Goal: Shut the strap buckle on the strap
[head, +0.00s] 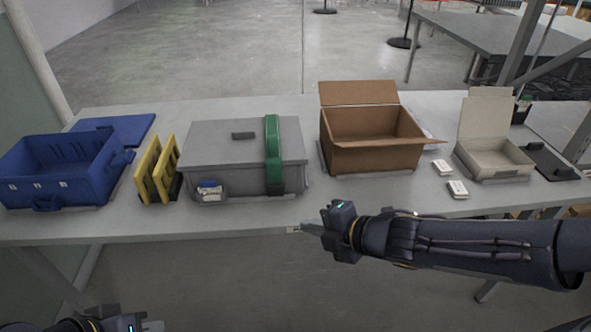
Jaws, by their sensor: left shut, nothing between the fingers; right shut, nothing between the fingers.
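A green strap (273,150) runs over the lid and down the front of a closed grey case (222,158), right of the case's middle. Its buckle is too small to make out, so I cannot tell whether it is open or shut. My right gripper (303,228) is shut and empty at the table's front edge, below and to the right of the strap, apart from it. My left gripper (152,326) is shut and empty at the bottom left, well below the table edge and far from the case. The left arm is mostly out of view.
Left of the case stand yellow panels (148,176) and a blue crate (60,190). Right of it are an open brown box (370,156), a small open beige box (490,163) and two small white blocks (443,168). The table's front strip (235,225) is clear.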

